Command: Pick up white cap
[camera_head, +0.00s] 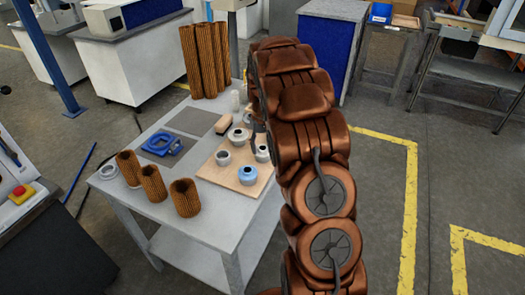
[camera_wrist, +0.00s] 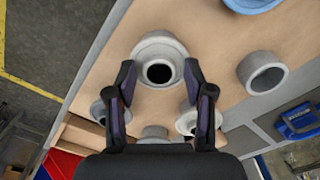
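A pale grey-white flanged cap (camera_wrist: 146,52) with a dark central hole stands on the light wooden board (camera_wrist: 215,35) in the wrist view. Several smaller pale caps show near and behind the fingers, including one at the right finger (camera_wrist: 187,121). A plain grey-white ring-shaped cap (camera_wrist: 262,73) stands to the right. In the head view, several pale caps (camera_head: 222,158) stand on the board (camera_head: 213,174); my arm hides most of my gripper there.
A blue-topped cap (camera_head: 247,175) stands near the board's front. Brown pleated cartridges (camera_head: 186,197) stand at the table's front left, taller ones (camera_head: 205,60) at the back. A blue clamp (camera_head: 161,143) lies left of the board. The floor right of my arm is open.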

